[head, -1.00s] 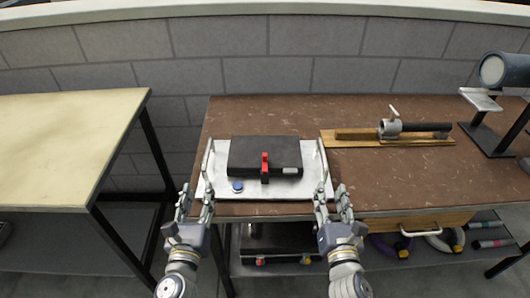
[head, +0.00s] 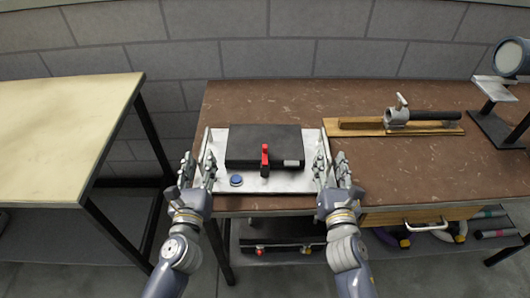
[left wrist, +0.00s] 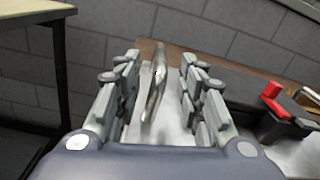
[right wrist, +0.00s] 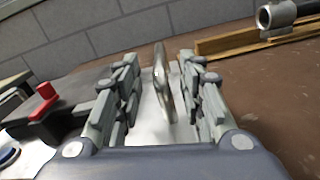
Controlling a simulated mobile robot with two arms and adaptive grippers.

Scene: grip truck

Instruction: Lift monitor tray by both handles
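The monitor tray (head: 282,184) is a light metal plate lying on the brown workbench. It bears a black box-shaped monitor (head: 262,146) with a red clamp (head: 265,160) and a blue knob (head: 236,181). My left gripper (head: 199,168) is at the tray's left end; in the left wrist view the left handle (left wrist: 155,85) stands between its open fingers, with gaps on both sides. My right gripper (head: 334,170) is at the right end; in the right wrist view the right handle (right wrist: 163,85) stands between its open fingers. In the head view the fingers partly hide both handles.
A wooden board with a pipe clamp (head: 397,115) lies right of the tray. A cylinder on a stand (head: 508,60) is at the far right. A pale table (head: 62,130) stands left, across a gap. A block wall rises behind the brown bench (head: 300,95).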

